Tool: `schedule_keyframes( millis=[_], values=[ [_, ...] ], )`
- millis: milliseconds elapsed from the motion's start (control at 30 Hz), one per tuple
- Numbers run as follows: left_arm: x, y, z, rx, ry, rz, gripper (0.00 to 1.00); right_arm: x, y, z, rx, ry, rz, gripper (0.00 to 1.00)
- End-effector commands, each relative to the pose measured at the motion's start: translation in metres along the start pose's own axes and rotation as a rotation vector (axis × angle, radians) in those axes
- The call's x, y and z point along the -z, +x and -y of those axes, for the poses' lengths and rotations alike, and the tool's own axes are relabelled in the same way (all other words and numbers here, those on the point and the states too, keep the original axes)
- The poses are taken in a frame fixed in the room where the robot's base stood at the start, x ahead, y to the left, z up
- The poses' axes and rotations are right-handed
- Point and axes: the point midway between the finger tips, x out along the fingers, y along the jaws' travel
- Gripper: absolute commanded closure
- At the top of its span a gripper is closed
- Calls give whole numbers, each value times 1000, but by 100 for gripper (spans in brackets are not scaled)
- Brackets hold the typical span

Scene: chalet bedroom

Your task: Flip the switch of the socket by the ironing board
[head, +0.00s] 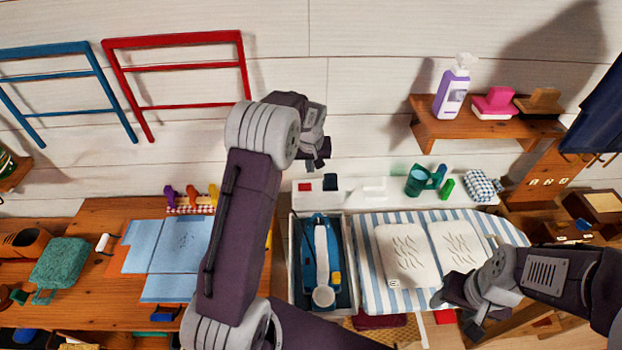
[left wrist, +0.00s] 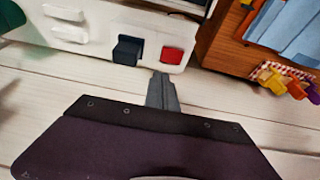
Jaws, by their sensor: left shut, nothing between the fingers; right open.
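A white panel (head: 345,198) with a red switch (head: 305,187) and a dark blue block like a plug (head: 330,182) lies at the wall behind the ironing board (head: 368,280). In the left wrist view the red switch (left wrist: 172,55) sits right of the dark blue block (left wrist: 127,50). My left gripper (head: 320,163) is shut and empty, just above the panel in the head view. Its fingertips (left wrist: 162,78) point at the panel just below the red switch; contact cannot be told. The switch's position cannot be told. My right gripper (head: 455,316) is open, near the ironing board's front right.
A grey tray (head: 297,290) with a blue and white tool lies left of the board. Green cups (head: 418,180) stand on the white ledge. A wooden shelf (head: 480,128) with a spray bottle (head: 452,88) is above. A wooden table (head: 110,215) with blue cloths is left.

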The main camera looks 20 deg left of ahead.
Motion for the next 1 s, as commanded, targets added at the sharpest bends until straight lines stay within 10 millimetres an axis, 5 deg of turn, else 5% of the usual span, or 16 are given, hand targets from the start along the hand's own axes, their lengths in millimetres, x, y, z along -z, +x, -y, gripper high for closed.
schedule_keyframes(
  millis=[200,400,1000],
  values=[
    [-3,44,0,1,0,4,100,1,-9,0,0,0,0,45],
    [-10,68,-1,1,0,2,100,1,-13,0,0,0,0,45],
    [-13,79,-4,-1,0,-1,100,0,-6,0,0,0,0,45]
  ],
)
